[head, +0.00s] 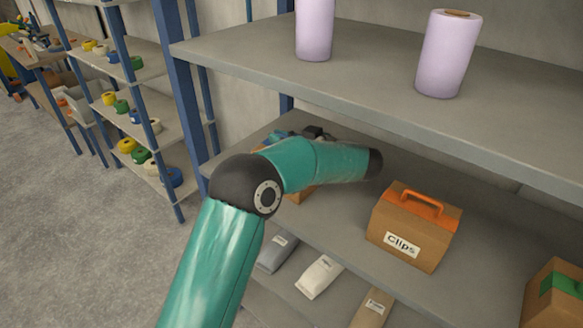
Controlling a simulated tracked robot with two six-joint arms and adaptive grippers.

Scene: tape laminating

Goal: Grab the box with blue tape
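A brown box (301,196) stands on the middle shelf, mostly hidden behind my teal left arm. A blue patch (277,137) shows just above the arm there and looks like the blue tape on this box. Dark parts of my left gripper (316,132) show at the blue patch, above the forearm. The fingers are largely hidden, so I cannot tell whether they are open or shut, or touch the box. My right gripper is not in view.
A brown box labelled "Clips" with an orange handle (409,232) stands to the right on the same shelf. A box with green tape (556,300) is at the lower right. Lilac rolls (449,55) stand on the upper shelf (365,85). Labelled packets (319,277) lie below.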

